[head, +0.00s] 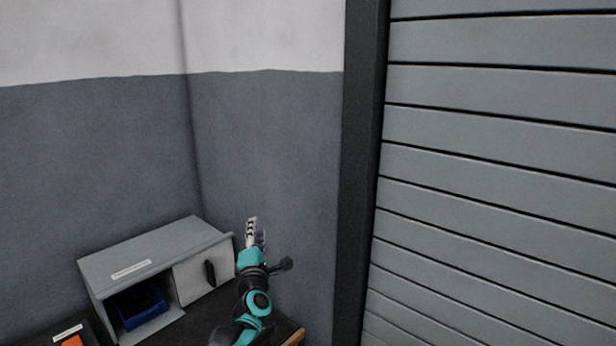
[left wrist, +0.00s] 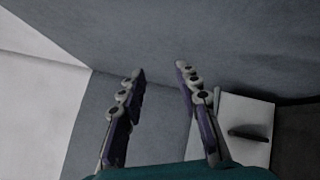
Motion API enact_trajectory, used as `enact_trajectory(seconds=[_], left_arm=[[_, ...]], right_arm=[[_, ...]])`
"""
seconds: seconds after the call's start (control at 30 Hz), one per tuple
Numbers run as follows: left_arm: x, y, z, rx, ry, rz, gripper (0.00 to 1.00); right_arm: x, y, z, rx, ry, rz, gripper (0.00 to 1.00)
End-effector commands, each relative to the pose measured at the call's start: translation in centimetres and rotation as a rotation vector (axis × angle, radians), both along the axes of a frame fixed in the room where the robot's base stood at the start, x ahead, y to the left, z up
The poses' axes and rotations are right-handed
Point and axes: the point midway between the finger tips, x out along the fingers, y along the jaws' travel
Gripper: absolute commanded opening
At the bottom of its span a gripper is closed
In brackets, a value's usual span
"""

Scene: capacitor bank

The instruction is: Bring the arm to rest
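My left arm is teal and black and rises from the bottom of the head view. My left gripper (head: 256,232) points up, beside the right end of a grey cabinet, and the wall corner is behind it. In the left wrist view its two fingers (left wrist: 160,72) stand apart with nothing between them, so it is open and empty. The cabinet's light door panel with a dark handle (left wrist: 248,132) shows to the right of the fingers there. My right gripper is in neither view.
The grey cabinet (head: 150,248) stands on a dark table with a wooden edge (head: 294,338). Its left compartment is open and holds a blue bin (head: 142,304). An orange-labelled item (head: 73,341) is at the lower left. A grey slatted shutter (head: 490,180) fills the right.

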Motion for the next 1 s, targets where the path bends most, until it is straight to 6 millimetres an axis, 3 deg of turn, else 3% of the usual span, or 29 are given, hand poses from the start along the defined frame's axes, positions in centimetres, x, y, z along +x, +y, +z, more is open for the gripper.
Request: enact_trajectory(seconds=[0.13,0.27,0.47,0.6,0.7,0.83,1.0], left_arm=[[-5.9,-2.5,0.8,0.398,0.142,-0.142,0.33],[-12.1,-3.6,-1.5,0.755,0.275,-0.27,0.33],[-23.6,-2.6,-8.6,1.277,0.503,-0.488,0.33],[-31.6,-0.1,-14.2,1.574,0.662,-0.649,0.33],[-35.8,1.6,-17.1,1.713,0.75,-0.743,0.33],[-39.0,3.0,-19.1,1.81,0.818,-0.822,0.33],[-40.0,3.5,-19.8,1.842,0.843,-0.849,0.33]], right_arm=[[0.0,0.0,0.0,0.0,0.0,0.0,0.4],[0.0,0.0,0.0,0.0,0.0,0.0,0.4],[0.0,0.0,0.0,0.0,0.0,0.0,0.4],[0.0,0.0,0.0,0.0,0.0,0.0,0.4],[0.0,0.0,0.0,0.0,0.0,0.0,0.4],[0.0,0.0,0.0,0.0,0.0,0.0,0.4],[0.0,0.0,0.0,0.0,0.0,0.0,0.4]])
